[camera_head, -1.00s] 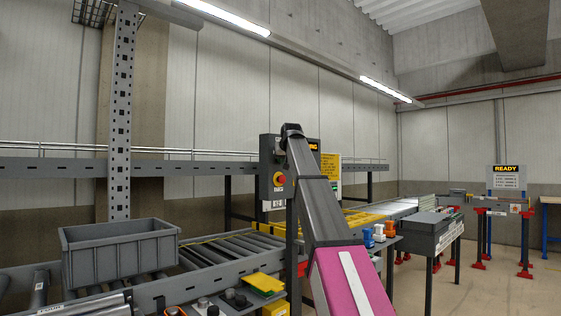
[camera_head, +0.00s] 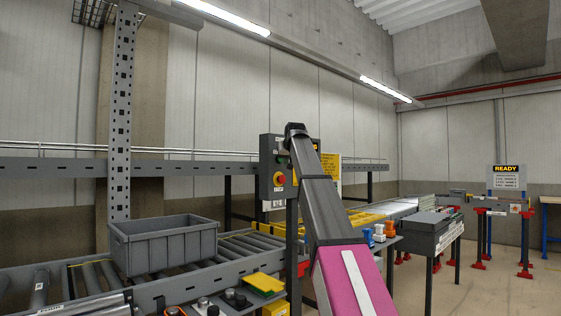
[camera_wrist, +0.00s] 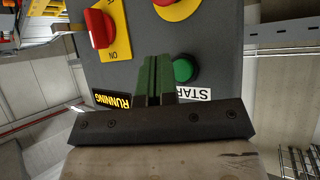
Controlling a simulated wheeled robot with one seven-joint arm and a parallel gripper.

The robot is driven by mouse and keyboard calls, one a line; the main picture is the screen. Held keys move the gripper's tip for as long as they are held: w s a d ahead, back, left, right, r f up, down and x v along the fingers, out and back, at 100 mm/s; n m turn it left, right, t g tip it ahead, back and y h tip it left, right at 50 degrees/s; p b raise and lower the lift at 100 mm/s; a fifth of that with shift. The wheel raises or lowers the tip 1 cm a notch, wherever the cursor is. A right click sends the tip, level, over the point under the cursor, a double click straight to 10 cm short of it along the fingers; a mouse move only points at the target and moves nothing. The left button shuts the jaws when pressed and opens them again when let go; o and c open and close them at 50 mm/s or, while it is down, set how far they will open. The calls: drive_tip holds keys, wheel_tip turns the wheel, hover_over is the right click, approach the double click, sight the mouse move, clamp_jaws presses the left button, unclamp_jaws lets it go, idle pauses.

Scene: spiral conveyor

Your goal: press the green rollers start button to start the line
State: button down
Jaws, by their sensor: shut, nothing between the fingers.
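The green start button (camera_wrist: 183,70) is on the grey control panel (camera_wrist: 215,40) in the wrist view, with a START label partly cut off by my gripper. My gripper (camera_wrist: 156,62) is shut and empty, its fingertips just left of the button in this view. I cannot tell whether they touch the button or panel. A lit yellow RUNNING sign (camera_wrist: 112,99) shows upside down beside them. In the head view the panel (camera_head: 265,165) stands behind my arm, which hides much of it and the button.
A red selector knob (camera_wrist: 99,29) and a red stop button on yellow share the panel; the stop (camera_head: 279,179) also shows in the head view. A grey tote (camera_head: 165,245) sits on the rollers at left. A READY sign (camera_head: 506,177) stands far right.

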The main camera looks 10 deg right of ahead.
drive_tip(key=s+d, duration=0.1)
drive_tip(key=s, duration=0.1)
drive_tip(key=s+d, duration=0.1)
drive_tip(key=shift+s+d, duration=0.3)
drive_tip(key=shift+s, duration=0.05)
drive_tip(key=shift+f, duration=0.1)
idle(0.6)
drive_tip(key=s+f+g, duration=0.2)
drive_tip(key=s+f, duration=0.1)
drive_tip(key=f, duration=1.9)
drive_tip(key=s+f+g, duration=0.3)
drive_tip(key=f, duration=1.9)
drive_tip(key=s+f+g, duration=0.3)
drive_tip(key=s+f, duration=1.1)
drive_tip(key=f, duration=0.3)
drive_tip(key=s+f+m+g+h, duration=0.1)
drive_tip(key=s+f+g, duration=0.1)
drive_tip(key=s+f, duration=1.3)
wheel_tip(320, 180, down, 3)
drive_tip(key=shift+a+r+g, duration=0.1)
drive_tip(key=shift+a+g, duration=0.3)
